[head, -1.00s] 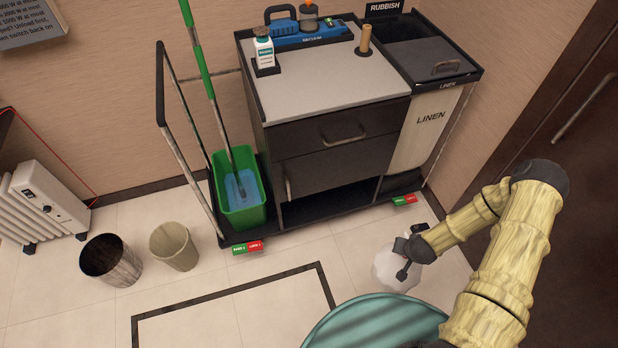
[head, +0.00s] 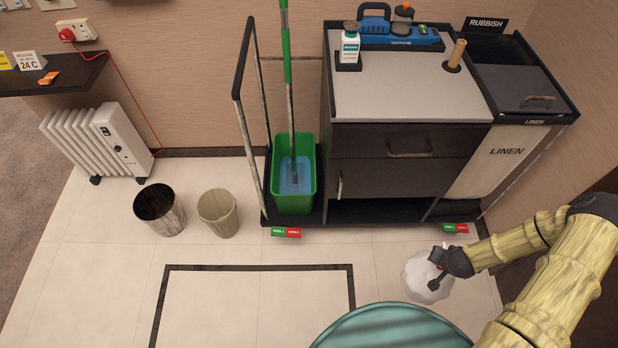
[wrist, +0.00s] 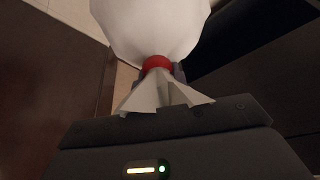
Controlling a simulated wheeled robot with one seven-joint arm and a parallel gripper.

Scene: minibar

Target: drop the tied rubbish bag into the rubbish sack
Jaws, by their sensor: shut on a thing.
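The tied rubbish bag (head: 420,280) is white and round. In the head view it hangs from my gripper (head: 439,269) low in front of the cart's right end. In the wrist view the bag (wrist: 150,28) bulges beyond the jaws, and my gripper (wrist: 158,75) is shut on its gathered neck at the red tie (wrist: 157,63). The rubbish sack's place is the dark compartment (head: 492,48) under the RUBBISH sign (head: 487,24) at the cart's back right. I cannot make out the sack's inside. The bag is well apart from it.
The cart's LINEN lid (head: 524,92) is shut, in front of the rubbish compartment. The cart top (head: 405,98) carries a bottle, a blue vacuum and a wooden handle. A green mop bucket (head: 293,200), two bins (head: 160,212) and a heater (head: 120,145) stand left.

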